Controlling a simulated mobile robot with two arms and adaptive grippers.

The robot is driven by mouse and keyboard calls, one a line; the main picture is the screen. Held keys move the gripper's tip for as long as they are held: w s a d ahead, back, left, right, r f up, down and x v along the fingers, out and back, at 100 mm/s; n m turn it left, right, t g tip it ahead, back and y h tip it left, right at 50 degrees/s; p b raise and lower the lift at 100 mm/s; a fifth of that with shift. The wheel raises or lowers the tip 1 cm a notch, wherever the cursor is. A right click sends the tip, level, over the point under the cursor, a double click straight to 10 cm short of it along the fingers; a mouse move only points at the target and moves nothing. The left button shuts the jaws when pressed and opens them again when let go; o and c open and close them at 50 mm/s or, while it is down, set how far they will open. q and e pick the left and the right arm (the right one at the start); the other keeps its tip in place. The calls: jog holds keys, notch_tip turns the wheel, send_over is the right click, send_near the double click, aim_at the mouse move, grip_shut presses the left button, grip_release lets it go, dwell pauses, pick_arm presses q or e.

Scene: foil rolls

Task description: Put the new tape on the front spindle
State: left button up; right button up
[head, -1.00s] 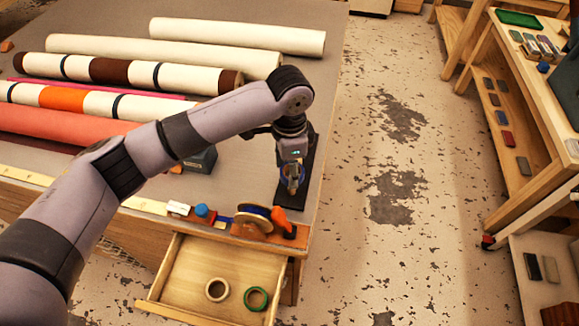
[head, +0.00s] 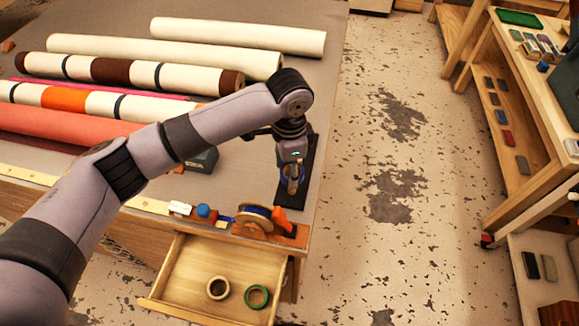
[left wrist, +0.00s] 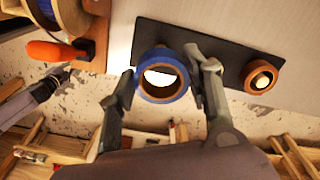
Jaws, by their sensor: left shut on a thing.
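A blue tape roll (left wrist: 162,77) with a brown inner ring sits between the two fingers of my left gripper (left wrist: 168,74), which is shut on it. In the head view my left gripper (head: 291,183) is over the near part of a black base board (head: 312,150) at the table's right edge. The board (left wrist: 225,58) also carries an orange-brown ring (left wrist: 262,76) with a light centre at its other end. I cannot tell whether the front spindle is inside the blue roll. At the left of the wrist view a grey arm part, probably my right arm, shows a small dark end.
A tape dispenser (head: 256,217) with an orange handle (head: 282,219) stands at the front corner. Below it an open drawer (head: 190,279) holds a cream ring (head: 218,288) and a green ring (head: 257,297). Long fabric rolls (head: 160,60) cover the table's left.

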pick_arm(q)
jog(key=shift+f, duration=0.1)
jog(key=shift+f+b, duration=0.3)
jog(key=shift+f, duration=0.85)
jog(key=shift+f, duration=0.15)
jog(key=shift+f+b, duration=0.35)
jog(key=shift+f, duration=0.6)
jog(key=shift+f, duration=0.1)
jog(key=shift+f, duration=0.65)
jog(key=shift+f, duration=0.4)
dwell(0.3)
jog(key=o, duration=1.2)
